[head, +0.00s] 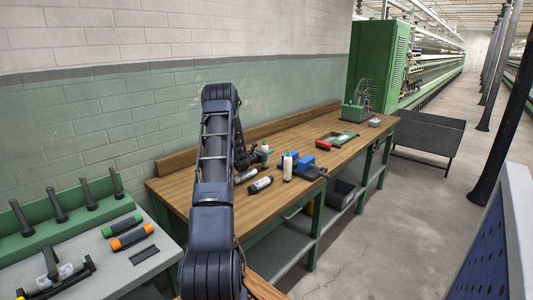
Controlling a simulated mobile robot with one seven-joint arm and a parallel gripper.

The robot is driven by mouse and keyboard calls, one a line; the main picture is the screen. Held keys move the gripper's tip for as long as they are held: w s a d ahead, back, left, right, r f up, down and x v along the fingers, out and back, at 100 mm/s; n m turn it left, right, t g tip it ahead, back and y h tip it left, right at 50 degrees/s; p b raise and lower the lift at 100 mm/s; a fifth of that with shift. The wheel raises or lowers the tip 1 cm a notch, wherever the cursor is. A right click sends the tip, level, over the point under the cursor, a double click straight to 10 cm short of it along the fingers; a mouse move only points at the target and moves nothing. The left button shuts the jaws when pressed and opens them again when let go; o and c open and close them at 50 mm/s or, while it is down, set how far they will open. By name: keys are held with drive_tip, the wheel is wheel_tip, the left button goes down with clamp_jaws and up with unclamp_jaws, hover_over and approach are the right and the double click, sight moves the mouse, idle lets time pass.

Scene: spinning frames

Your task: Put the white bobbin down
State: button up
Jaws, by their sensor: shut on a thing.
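My arm reaches over the wooden workbench (218,205), and its far end drops behind the forearm. My gripper (243,163) shows only in part at the arm's right edge, low over the bench's left half. A pale, slim piece (246,175) shows right at the gripper; it looks like the white bobbin in the shut jaws, lying over on its side. Most of it is small or hidden by the arm. I cannot tell whether it touches the bench top.
A white bottle-like thing (287,168) stands to the right, with a dark and white cylinder (260,185) lying nearer. A grey table (95,275) with green and orange-ended pieces is at left. Bare bench shows farther right.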

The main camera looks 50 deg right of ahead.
sight(263, 146)
drive_tip(key=o, duration=1)
drive_tip(key=shift+f, duration=0.1)
drive_tip(key=a, duration=0.1)
drive_tip(key=a+r, duration=0.1)
drive_tip(key=a, duration=0.1)
drive_tip(key=shift+a, duration=0.1)
drive_tip(key=shift+r, duration=3.15)
